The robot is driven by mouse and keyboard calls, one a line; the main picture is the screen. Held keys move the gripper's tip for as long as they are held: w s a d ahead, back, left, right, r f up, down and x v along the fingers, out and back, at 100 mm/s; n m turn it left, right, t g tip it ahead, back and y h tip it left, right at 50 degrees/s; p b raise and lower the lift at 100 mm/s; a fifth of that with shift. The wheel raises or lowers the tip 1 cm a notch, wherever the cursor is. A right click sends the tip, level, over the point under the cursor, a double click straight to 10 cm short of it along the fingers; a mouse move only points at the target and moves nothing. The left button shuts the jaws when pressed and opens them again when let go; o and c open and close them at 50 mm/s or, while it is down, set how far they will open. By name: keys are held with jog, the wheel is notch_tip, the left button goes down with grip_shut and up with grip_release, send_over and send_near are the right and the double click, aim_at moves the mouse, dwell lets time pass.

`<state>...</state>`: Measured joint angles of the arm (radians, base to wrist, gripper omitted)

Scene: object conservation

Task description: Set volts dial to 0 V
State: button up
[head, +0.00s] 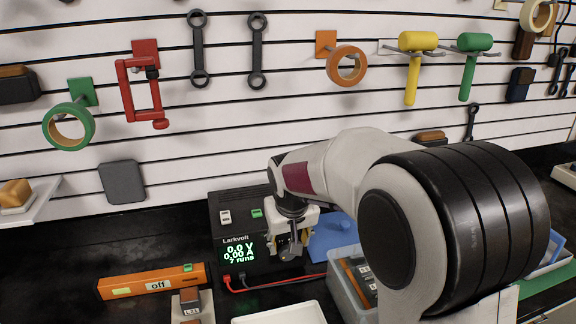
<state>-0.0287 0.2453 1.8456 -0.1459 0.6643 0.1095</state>
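The black Larkvolt power supply (232,205) stands on the bench at the picture's middle. Its green display (238,253) reads 0.0 V, 0.00 A and 7 runs. My gripper (290,250) is in front of the right side of the supply's face, just right of the display. It hides that part of the face, so I cannot make out the volts dial clearly. The fingers are small and dark here, and I cannot tell whether they are open, shut or touching a dial.
Red and black leads (262,287) run right from the supply. An orange level-shaped bar (150,283) marked "off" lies left. A white tray (280,316) is in front, and a grey bin (346,290) with boxes is right. Tools hang on the slatted wall behind.

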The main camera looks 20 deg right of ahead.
jog(key=w+d+r+m+t+y, duration=0.2)
jog(key=w+d+r+m+t, duration=0.1)
jog(key=w+r+m, duration=0.5)
jog(key=shift+w+r+t, duration=0.9)
jog(key=shift+w+r, duration=0.75)
jog(key=shift+r, duration=1.2)
jog(key=shift+c, duration=0.3)
